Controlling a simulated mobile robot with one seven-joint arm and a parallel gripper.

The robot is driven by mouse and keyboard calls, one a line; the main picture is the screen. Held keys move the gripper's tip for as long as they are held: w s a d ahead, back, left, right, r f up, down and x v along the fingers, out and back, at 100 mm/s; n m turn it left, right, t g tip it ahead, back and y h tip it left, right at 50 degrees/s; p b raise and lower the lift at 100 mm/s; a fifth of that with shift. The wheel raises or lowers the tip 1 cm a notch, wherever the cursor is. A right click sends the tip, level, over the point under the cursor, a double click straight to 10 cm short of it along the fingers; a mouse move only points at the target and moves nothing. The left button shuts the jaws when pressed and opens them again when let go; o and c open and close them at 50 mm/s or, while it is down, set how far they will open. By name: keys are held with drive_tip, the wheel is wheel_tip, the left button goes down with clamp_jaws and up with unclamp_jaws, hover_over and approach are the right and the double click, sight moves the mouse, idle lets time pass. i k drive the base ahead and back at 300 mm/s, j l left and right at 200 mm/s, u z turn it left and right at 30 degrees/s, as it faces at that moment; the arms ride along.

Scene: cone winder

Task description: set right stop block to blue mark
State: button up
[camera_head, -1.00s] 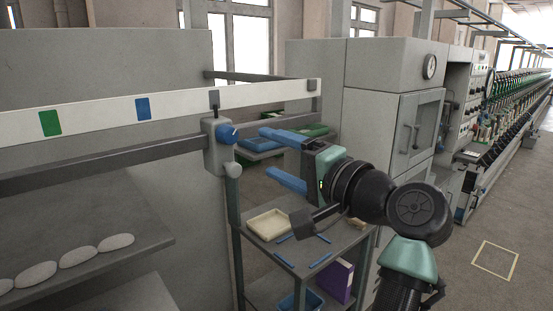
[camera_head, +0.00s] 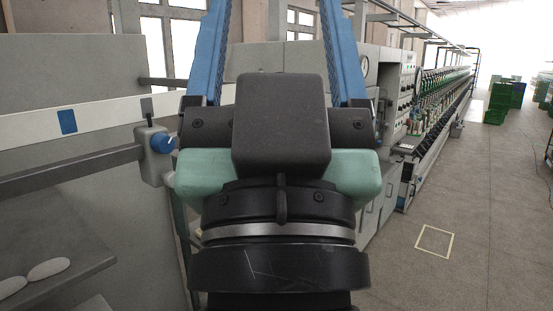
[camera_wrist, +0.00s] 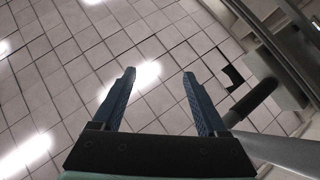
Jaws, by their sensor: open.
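The right stop block (camera_head: 153,150) is a grey block with a blue knob (camera_head: 163,142) and a dark pointer on top. It sits on the dark rail (camera_head: 85,166) below a white scale bar (camera_head: 25,128). The blue mark (camera_head: 67,121) is on the white bar, left of the block. My gripper (camera_head: 282,30) is large in front of the head camera, fingers pointing up, right of the block and apart from it. In the wrist view my gripper (camera_wrist: 158,82) is open and empty, with ceiling tiles beyond.
A grey panel (camera_head: 90,75) stands behind the bar. Pale oval pieces (camera_head: 48,268) lie on a shelf below the rail. A long machine row (camera_head: 440,120) runs back at right, beside open floor (camera_head: 500,210). My gripper hides the middle of the head view.

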sight(157, 168)
drive_tip(key=i+l+u, duration=0.1)
drive_tip(key=i+l, duration=0.6)
drive_tip(key=i, duration=0.1)
